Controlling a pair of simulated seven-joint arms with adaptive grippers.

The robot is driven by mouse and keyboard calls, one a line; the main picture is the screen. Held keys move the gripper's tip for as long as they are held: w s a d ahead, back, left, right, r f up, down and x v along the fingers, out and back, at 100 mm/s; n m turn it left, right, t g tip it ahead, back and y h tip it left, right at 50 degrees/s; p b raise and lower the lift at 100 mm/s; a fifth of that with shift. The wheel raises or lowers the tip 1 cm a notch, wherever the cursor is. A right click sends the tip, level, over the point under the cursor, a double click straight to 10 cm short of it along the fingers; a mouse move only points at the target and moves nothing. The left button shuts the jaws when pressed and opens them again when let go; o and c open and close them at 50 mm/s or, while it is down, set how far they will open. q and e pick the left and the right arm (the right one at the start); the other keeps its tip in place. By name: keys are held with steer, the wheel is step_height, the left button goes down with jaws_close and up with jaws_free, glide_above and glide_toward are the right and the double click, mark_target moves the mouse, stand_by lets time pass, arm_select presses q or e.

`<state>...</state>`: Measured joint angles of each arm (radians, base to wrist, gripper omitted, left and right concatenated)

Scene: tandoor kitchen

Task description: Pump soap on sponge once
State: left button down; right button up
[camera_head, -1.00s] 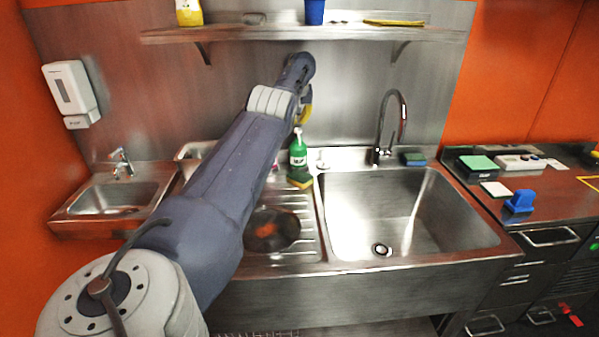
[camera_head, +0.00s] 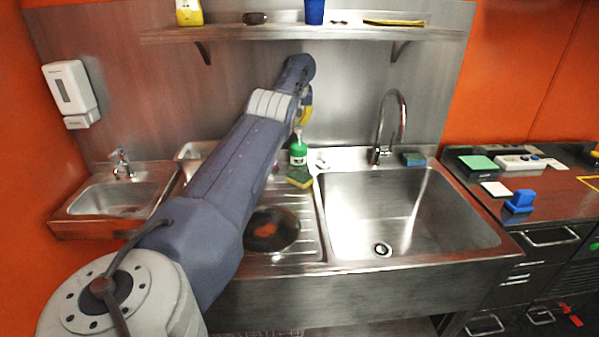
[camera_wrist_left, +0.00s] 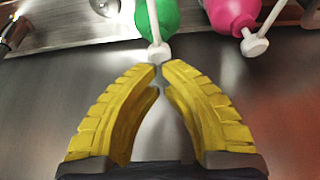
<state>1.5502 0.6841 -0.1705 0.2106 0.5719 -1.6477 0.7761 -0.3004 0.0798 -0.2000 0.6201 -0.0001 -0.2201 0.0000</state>
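A green pump bottle (camera_head: 298,156) stands at the back of the drainboard, left of the large sink. A yellow and green sponge (camera_head: 299,178) lies in front of its base. My left gripper (camera_head: 302,126) is above the bottle, partly hidden by my arm. In the left wrist view its yellow fingers (camera_wrist_left: 158,68) come together at the tips, with no object between them. The white pump spout (camera_wrist_left: 158,52) of the green bottle (camera_wrist_left: 156,16) is right at the fingertips; I cannot tell whether they touch. My right gripper is out of view.
A pink bottle (camera_wrist_left: 232,14) with a white spout stands beside the green one. A tall faucet (camera_head: 390,125) rises behind the empty large sink (camera_head: 460,235). Another sponge (camera_head: 413,159) lies right of the faucet. A shelf (camera_head: 300,34) hangs above.

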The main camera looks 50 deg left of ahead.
mark_target(298, 129)
arm_select(q)
steer(key=shift+f, duration=1)
steer(key=shift+f, duration=0.25)
steer(key=shift+f, duration=1.1)
steer(key=shift+r, duration=2.5)
